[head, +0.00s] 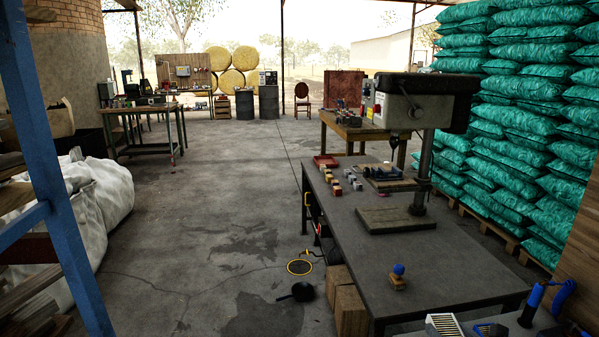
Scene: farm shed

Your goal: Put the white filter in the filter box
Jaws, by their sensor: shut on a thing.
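A white-edged piece with yellowish slats (446,326) lies at the near end of the dark workbench, cut off by the bottom edge of the head view. It looks like a pleated filter or a slatted box, but I cannot tell which. A dark item with a blue part (490,330) sits just right of it, also cut off. I cannot make out the white filter or the filter box for certain. My gripper does not show in the head view, so what it holds is hidden.
The dark workbench (450,265) carries a drill press (417,105), small blocks, a red tray (326,162) and a blue-knobbed item (398,277). A blue-handled tool (540,298) is at bottom right. Green sacks (530,130) line the right. The concrete floor (200,220) is mostly clear.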

